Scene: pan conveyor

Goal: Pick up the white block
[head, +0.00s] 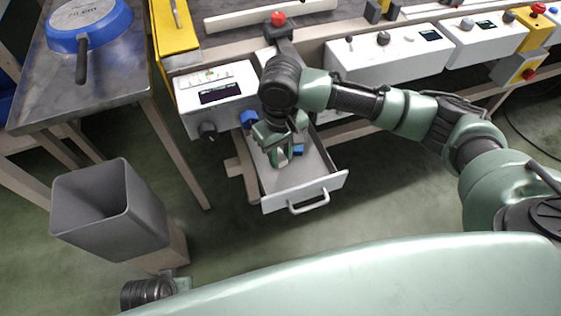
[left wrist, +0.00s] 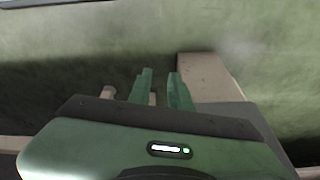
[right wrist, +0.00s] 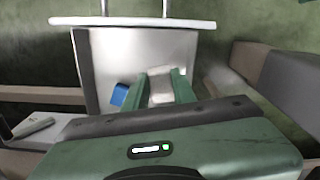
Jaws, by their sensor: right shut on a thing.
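The white block (right wrist: 161,88) is between the two fingers of my right gripper (right wrist: 160,84) in the right wrist view, and the gripper is shut on it. In the head view my right gripper (head: 281,156) points down into the open drawer (head: 271,184); the fingers largely hide the block there. I cannot tell whether the block touches the drawer floor. My left gripper (left wrist: 160,82) shows in the left wrist view with its fingers apart and nothing between them, low over the floor.
A blue block (right wrist: 119,94) lies in the drawer beside the gripper. The drawer's front with its handle (head: 308,202) sticks out below the workbench. A grey bin (head: 141,215) stands at the left. A blue pan (head: 88,24) lies on the metal table (head: 118,75).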

